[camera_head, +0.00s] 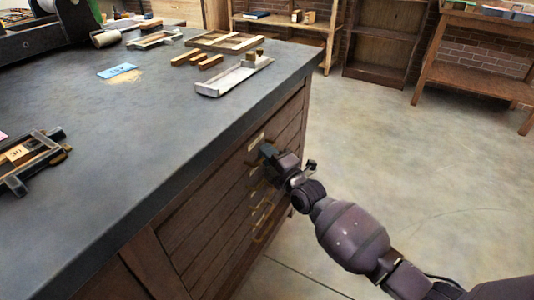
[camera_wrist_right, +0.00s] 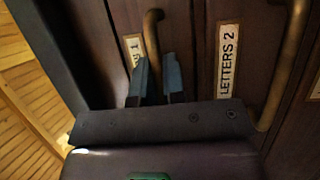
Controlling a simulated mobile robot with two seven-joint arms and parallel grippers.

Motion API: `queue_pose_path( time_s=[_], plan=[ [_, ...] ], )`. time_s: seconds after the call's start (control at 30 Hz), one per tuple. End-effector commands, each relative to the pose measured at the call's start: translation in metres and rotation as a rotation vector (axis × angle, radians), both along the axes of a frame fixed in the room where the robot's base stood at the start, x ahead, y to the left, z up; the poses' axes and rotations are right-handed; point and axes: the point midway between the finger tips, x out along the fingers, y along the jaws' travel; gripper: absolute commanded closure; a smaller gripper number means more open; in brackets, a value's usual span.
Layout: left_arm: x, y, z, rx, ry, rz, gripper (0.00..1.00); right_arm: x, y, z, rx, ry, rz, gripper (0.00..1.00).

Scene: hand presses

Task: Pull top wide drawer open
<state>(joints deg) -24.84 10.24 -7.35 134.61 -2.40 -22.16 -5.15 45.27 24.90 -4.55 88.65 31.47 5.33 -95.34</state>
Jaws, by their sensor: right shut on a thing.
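The top wide drawer (camera_head: 228,166) is the uppermost wooden front under the dark counter, and it looks closed. My right gripper (camera_head: 266,151) is at its front, close to a pale label. In the right wrist view, the fingers of my right gripper (camera_wrist_right: 157,78) are on either side of the drawer's curved brass handle (camera_wrist_right: 152,40), shut on it. A label ending in 1 (camera_wrist_right: 137,46) is partly hidden by a finger. The drawer below, labelled LETTERS 2 (camera_wrist_right: 228,60), has its own brass handle (camera_wrist_right: 290,60). My left gripper is not in view.
The dark counter top (camera_head: 110,170) holds a pale metal tray (camera_head: 225,85), wooden bars (camera_head: 195,59), a blue card (camera_head: 117,71) and a small frame (camera_head: 25,158). The floor (camera_head: 400,150) right of the cabinet is clear. Shelves (camera_head: 390,45) stand along the back wall.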

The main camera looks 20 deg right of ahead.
Motion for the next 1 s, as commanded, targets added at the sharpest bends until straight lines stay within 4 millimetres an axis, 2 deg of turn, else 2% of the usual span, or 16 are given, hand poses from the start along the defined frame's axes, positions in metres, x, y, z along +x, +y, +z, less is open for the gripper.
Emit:
queue_pose_path(
  time_s=[0.17, 0.37, 1.0],
  plan=[
    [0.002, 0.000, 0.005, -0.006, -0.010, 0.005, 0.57, -0.010, -0.008, 0.003, -0.003, -0.003, 0.000, 1.00],
    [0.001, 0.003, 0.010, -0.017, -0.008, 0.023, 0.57, -0.039, -0.031, 0.006, -0.006, -0.004, 0.000, 1.00],
    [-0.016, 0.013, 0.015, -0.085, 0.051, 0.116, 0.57, -0.179, -0.139, 0.005, -0.004, -0.002, -0.001, 1.00]
  ],
)
